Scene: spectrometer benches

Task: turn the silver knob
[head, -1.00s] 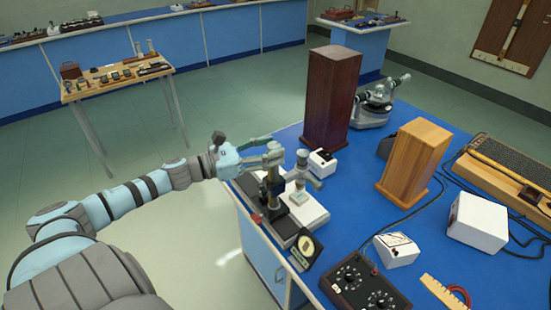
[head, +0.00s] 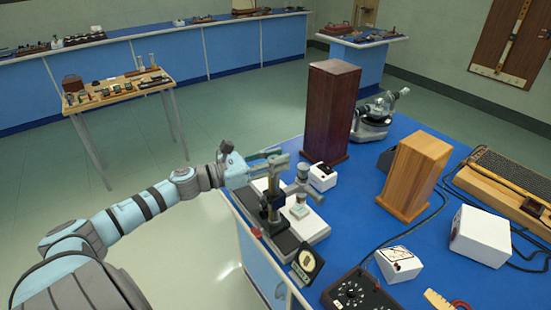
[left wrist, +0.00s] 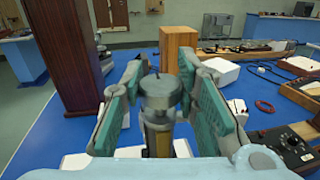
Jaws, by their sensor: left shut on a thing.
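The silver knob (left wrist: 160,92) is a grey cylinder with a flat round top, on a brass-coloured post. In the left wrist view it sits between the teal pads of my left gripper (left wrist: 163,105), which is shut on it. In the head view my left gripper (head: 277,163) is at the top of a dark upright column (head: 273,204) on the instrument stand near the bench's left edge. The fingers hide the knob there. My right gripper does not show.
A grey fixture (head: 304,182) stands close to the right of the column. A tall dark wooden box (head: 331,110) and a lighter wooden box (head: 413,172) stand behind. Open floor lies to the left.

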